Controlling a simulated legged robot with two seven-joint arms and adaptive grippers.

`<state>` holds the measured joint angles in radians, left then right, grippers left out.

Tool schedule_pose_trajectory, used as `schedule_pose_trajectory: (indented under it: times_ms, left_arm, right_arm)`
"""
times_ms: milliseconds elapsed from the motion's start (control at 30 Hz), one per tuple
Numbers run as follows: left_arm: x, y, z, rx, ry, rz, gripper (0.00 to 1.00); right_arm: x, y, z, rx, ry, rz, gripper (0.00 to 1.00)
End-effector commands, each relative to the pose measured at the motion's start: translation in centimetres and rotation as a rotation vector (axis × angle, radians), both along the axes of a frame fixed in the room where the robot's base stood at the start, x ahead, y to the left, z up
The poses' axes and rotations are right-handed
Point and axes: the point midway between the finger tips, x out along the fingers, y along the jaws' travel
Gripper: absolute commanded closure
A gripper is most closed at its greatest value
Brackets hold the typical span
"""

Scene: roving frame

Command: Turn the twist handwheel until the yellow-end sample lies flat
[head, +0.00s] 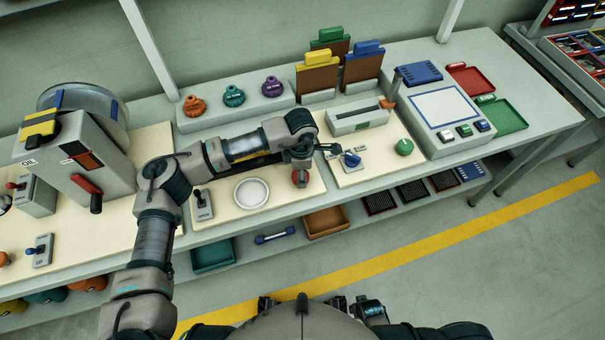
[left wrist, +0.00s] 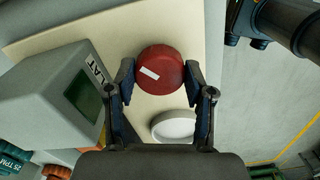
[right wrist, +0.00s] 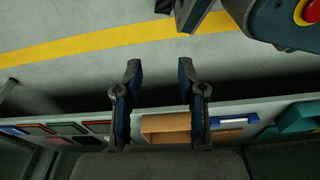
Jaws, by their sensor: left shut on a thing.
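The red round handwheel (left wrist: 161,72) with a white mark on its top sits between the fingers of my left gripper (left wrist: 160,80), which is shut on it. In the head view the handwheel (head: 301,179) shows just below my left gripper (head: 302,166), on a cream board. A grey box (left wrist: 62,92) with a dark green window and a label ending in "LAT" stands beside it in the left wrist view. My forearm hides most of this area in the head view, and I cannot make out the yellow-end sample. My right gripper (right wrist: 160,72) is open and empty.
A white round dish (head: 251,193) lies left of the handwheel. A blue knob (head: 351,160) and a green knob (head: 403,147) are to the right. Trays, including an orange-brown one (head: 326,221), stand on the lower shelf. The floor before the bench is clear.

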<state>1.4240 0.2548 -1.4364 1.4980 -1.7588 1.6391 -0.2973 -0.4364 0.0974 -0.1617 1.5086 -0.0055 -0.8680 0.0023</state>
Motion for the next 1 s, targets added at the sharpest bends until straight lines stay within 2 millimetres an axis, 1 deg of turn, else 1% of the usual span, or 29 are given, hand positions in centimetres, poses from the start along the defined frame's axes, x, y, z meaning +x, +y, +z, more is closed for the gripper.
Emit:
schedule_pose_trajectory:
  times_ms: [33,200,400,600,800,1000]
  left_arm:
    - [-0.1,0.3,-0.8,0.01,0.008,-0.042,0.82]
    - [0.0,0.4,-0.8,0.009,0.008,-0.202,0.82]
    - [0.1,0.4,-0.7,0.008,0.007,-0.381,0.82]
    - [0.1,0.4,-0.5,0.007,0.006,-0.532,0.82]
    - [0.2,0.4,-0.4,0.006,0.005,-0.635,0.82]
    - [0.3,0.4,-0.3,0.006,0.003,-0.692,0.82]
  right_arm:
    - [0.6,0.1,0.5,0.001,-0.006,-0.001,0.6]
    - [2.2,0.4,3.7,0.003,-0.019,-0.005,0.6]
    - [3.3,0.5,7.3,0.005,-0.03,-0.009,0.6]
    - [3.6,0.5,10.4,0.005,-0.039,-0.012,0.6]
    - [3.7,0.4,12.6,0.006,-0.044,-0.014,0.6]
    - [3.6,0.4,13.7,0.006,-0.046,-0.015,0.6]
